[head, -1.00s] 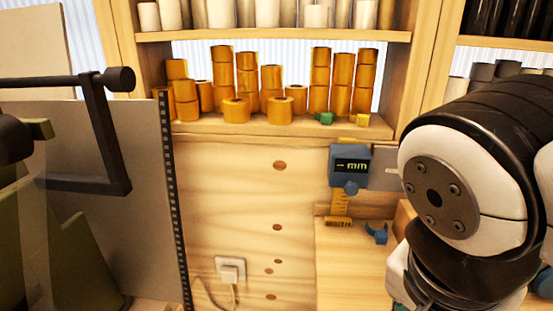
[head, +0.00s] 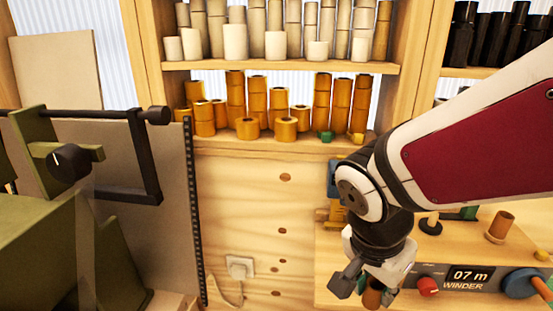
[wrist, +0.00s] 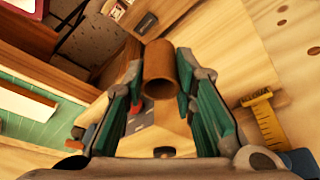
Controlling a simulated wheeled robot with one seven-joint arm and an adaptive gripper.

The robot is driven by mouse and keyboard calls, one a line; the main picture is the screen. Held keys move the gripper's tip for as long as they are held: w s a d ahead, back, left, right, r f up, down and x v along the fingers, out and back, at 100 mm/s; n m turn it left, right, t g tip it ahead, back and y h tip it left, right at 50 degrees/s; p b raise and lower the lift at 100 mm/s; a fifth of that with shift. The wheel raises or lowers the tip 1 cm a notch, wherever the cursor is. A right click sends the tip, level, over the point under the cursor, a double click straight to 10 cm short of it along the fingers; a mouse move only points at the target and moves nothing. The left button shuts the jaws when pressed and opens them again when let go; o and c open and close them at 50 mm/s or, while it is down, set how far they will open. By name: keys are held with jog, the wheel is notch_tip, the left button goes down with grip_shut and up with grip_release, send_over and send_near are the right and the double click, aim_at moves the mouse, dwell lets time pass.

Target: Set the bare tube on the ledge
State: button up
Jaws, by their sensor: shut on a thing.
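A brown, bare cardboard tube (wrist: 160,68) is held between the two green-padded fingers of my gripper (wrist: 159,82) in the wrist view, its hollow end facing the camera. In the head view my gripper (head: 362,291) is low at the centre right, over the bench front. The held tube (head: 373,298) shows only partly there, between the fingers. Another brown tube (head: 500,225) stands upright on the bench at the right.
A winder panel (head: 470,279) reading "07 m" with a red knob (head: 428,286) is right of my gripper. Gold rolls (head: 285,128) fill the lower shelf, pale rolls (head: 235,42) the upper. A green machine (head: 60,235) stands left. A yellow measuring scale (wrist: 262,118) shows in the wrist view.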

jog(key=w, duration=0.5)
jog(key=w+d+f, duration=0.1)
jog(key=w, duration=0.1)
jog(key=shift+w, duration=0.2)
jog(key=shift+w+f, duration=0.2)
jog(key=shift+w, duration=0.35)
jog(key=shift+f, duration=1.6)
jog(key=shift+f, duration=0.15)
jog(key=o, duration=0.7)
jog(key=shift+o, duration=0.2)
